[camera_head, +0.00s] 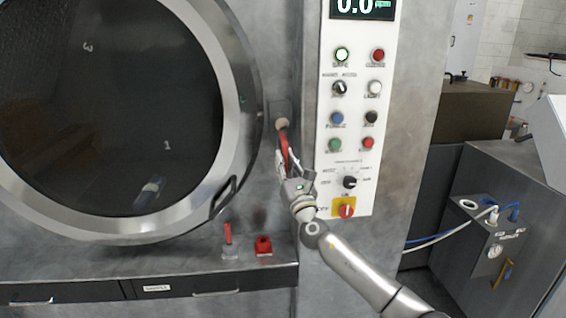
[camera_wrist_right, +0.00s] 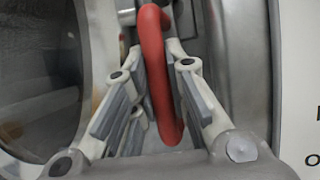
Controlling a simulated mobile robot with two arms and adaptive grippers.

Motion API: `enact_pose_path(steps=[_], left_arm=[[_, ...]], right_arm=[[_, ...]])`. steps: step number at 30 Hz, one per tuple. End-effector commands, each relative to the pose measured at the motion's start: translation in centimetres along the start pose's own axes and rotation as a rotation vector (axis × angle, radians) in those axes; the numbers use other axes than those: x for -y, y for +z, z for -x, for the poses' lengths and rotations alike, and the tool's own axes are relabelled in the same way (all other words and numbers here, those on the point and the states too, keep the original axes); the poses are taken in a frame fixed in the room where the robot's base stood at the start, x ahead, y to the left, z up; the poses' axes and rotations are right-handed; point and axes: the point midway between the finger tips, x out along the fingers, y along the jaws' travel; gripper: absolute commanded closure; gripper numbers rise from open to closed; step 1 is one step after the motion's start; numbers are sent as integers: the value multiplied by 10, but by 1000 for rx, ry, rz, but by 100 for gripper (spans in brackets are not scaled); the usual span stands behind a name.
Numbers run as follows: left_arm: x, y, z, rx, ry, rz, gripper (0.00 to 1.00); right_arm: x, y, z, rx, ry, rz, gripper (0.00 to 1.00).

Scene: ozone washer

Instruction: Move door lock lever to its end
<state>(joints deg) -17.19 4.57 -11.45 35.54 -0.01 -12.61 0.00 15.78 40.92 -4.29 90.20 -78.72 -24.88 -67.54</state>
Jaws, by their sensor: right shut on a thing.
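The door lock lever (camera_head: 284,147) is a red bar on a pale round pivot, between the round door and the control panel in the head view. It hangs down from the pivot, slightly tilted. In the right wrist view the red lever (camera_wrist_right: 156,75) runs between the two fingers. My right gripper (camera_head: 288,166) is shut on the lever's lower part, and the arm reaches up from the lower right. The fingers also show in the right wrist view (camera_wrist_right: 150,88) on both sides of the lever. The lever's lower end is partly hidden by the gripper in the head view. My left gripper is not in view.
The round door (camera_head: 232,60) with dark glass fills the left. The white control panel (camera_head: 357,130) with several buttons stands close to the right of the lever. A red-handled item (camera_head: 228,236) and a red piece (camera_head: 263,246) sit on the ledge below. A grey box (camera_head: 487,240) stands at right.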

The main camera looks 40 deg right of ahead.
Motion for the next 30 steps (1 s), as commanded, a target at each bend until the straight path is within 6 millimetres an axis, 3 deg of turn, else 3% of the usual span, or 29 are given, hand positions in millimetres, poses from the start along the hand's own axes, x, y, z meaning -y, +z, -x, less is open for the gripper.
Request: enact_pose_path(steps=[10,11,16,26,30], left_arm=[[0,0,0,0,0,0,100],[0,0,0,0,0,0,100],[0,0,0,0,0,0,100],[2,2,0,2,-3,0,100],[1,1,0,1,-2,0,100]], right_arm=[[0,-2,1,-4,3,13,100],[0,-2,1,-3,3,13,82],[0,-1,0,-2,2,11,63],[0,0,1,-1,1,8,63],[0,-1,11,-1,1,7,63]])
